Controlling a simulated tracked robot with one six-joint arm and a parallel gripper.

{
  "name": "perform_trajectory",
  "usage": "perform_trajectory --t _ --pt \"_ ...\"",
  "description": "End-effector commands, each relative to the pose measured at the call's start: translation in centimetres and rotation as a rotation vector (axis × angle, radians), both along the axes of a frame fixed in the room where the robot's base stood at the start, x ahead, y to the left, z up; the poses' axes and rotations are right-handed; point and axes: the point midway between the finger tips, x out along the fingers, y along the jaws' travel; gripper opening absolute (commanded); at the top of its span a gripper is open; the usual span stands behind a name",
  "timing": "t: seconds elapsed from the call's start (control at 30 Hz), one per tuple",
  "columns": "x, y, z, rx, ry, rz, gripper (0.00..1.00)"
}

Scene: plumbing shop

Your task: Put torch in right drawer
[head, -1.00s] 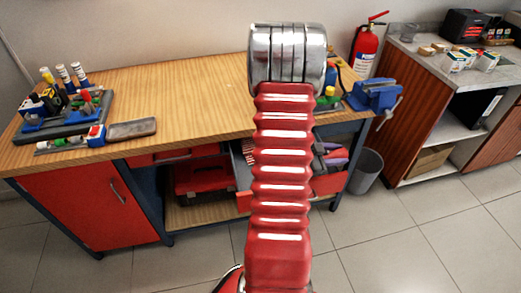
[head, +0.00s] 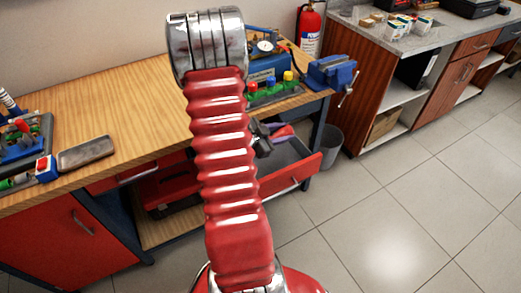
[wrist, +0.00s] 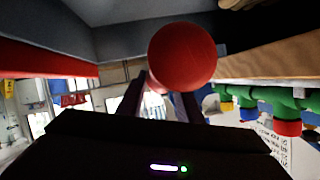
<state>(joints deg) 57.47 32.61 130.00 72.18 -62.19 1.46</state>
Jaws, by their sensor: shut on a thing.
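The torch (wrist: 183,57) shows in the wrist view as a round red end, close to the camera. My gripper (wrist: 165,92) is shut on it, with a dark finger on either side. In the head view only a dark part of my gripper (head: 262,138) shows past my red arm, over the right drawer. The right drawer (head: 297,176) is pulled open under the bench, with a red front and grey inside. My arm hides the drawer's left part.
The wooden bench top (head: 120,95) overhangs the drawer. A blue vise (head: 331,72) and coloured valves (head: 270,86) stand at its right end. A grey bin (head: 328,148) is right of the drawer. The floor at the right is clear.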

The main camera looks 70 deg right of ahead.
Motion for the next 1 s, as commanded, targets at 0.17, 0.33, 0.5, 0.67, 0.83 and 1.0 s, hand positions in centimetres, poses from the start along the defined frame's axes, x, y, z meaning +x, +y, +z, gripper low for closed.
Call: perform_trajectory --t 0.17,0.33,0.5,0.67,0.83,1.0 --pt "-0.2 0.0 -2.2 0.002 0.002 -0.003 0.05" --pt "-0.2 0.0 -4.3 0.002 0.002 -0.003 0.05" --pt "-0.2 -0.1 -5.2 -0.002 -0.001 -0.004 0.05" --pt "-0.2 -0.1 -5.2 -0.002 -0.001 -0.004 0.05" --pt "-0.3 -0.1 -5.3 -0.001 -0.001 -0.005 0.05" --pt "-0.3 0.0 -6.5 0.000 0.001 -0.005 0.05"
